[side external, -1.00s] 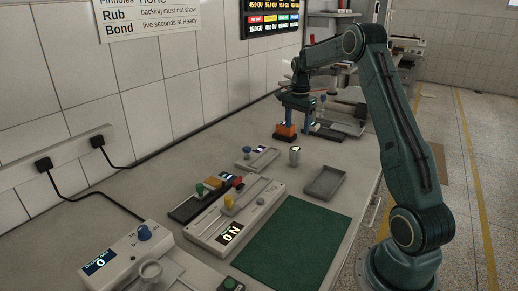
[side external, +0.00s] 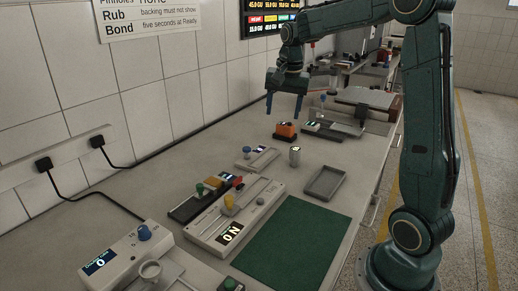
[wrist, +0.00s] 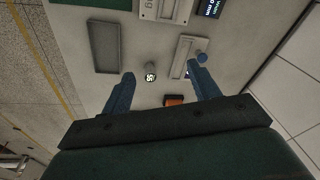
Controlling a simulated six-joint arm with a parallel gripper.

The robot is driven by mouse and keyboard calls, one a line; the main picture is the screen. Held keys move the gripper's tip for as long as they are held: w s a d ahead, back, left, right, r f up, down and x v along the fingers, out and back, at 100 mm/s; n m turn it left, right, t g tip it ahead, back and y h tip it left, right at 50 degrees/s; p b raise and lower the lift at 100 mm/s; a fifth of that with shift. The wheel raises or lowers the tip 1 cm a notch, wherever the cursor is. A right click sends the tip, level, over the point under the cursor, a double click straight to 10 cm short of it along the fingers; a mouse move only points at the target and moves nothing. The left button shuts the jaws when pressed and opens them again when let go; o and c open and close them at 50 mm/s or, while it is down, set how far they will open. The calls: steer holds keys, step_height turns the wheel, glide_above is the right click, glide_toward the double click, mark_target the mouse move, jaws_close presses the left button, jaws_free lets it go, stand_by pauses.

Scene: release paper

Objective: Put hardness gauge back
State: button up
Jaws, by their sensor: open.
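I cannot tell for sure which of these is the hardness gauge. My gripper (side external: 284,116) is open and empty above the orange device, with its blue fingers pointing down. In the wrist view, the fingers are spread wide with nothing between them.
An empty grey tray (side external: 325,182) lies right of the cylinder. Instruments with coloured knobs (side external: 230,208) and a green mat (side external: 293,245) are in front. Flat equipment (side external: 335,130) stands behind on the right.

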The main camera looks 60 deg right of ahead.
steer(key=s+a+r+n+t, duration=0.2)
steer(key=s+a+r+n, duration=0.2)
steer(key=s+a+n, duration=0.55)
steer(key=s+a+f+n+t, duration=0.2)
steer(key=s+a+f+n, duration=0.1)
steer(key=s+a, duration=0.7)
steer(key=shift+s+a+n+y, duration=0.4)
steer(key=shift+s+n, duration=0.15)
steer(key=shift+s, duration=0.2)
